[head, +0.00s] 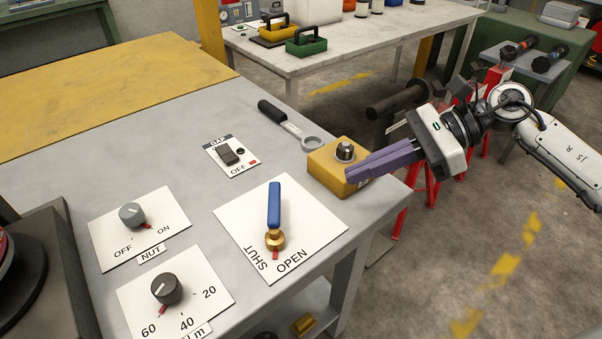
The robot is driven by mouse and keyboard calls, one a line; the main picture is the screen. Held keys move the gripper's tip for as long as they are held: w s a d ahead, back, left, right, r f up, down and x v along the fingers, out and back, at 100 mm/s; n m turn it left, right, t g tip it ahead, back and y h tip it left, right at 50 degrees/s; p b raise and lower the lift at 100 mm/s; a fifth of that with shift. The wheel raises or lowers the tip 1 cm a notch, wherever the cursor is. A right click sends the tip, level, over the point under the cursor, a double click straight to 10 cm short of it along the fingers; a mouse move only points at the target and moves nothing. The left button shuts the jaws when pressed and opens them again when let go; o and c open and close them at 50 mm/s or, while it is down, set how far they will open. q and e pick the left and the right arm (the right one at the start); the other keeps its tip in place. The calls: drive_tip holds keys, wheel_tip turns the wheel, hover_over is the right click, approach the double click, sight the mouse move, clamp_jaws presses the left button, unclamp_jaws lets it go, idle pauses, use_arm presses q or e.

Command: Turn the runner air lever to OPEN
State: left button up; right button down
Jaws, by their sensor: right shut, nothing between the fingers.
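The runner air lever (274,205) has a blue handle on a brass pivot, on a white plate (318,213) marked SHUT and OPEN. Its handle points away from the labels, toward the far side of the bench. A small red pointer at the pivot lies between the two words; I cannot tell exactly which it favours. My right gripper (350,174) has purple fingers, shut and empty. It is to the right of the lever and apart from it, overlapping the right side of a yellow block in the picture. My left gripper is not in view.
The yellow block (325,171) with a silver knob stands at the bench's right edge. A ring-ended tool (290,125) lies behind. A small switch plate (231,157), the NUT knob (132,215) and a torque dial (167,288) sit left of the lever.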

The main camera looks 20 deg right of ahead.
sight(275, 214)
drive_tip(key=x, duration=0.3)
drive_tip(key=r+p+x, duration=0.1)
drive_tip(key=x, duration=0.2)
drive_tip(key=p+x, duration=0.1)
drive_tip(key=x, duration=0.2)
drive_tip(key=shift+w+a, duration=0.2)
drive_tip(key=shift+a, duration=0.5)
drive_tip(key=shift+w+a+f+p, duration=0.1)
drive_tip(key=shift+a+p, duration=0.05)
drive_tip(key=shift+a, duration=0.2)
drive_tip(key=shift+w+a+f+p, duration=0.1)
drive_tip(key=shift+a+p, duration=0.05)
drive_tip(key=shift+a, duration=0.2)
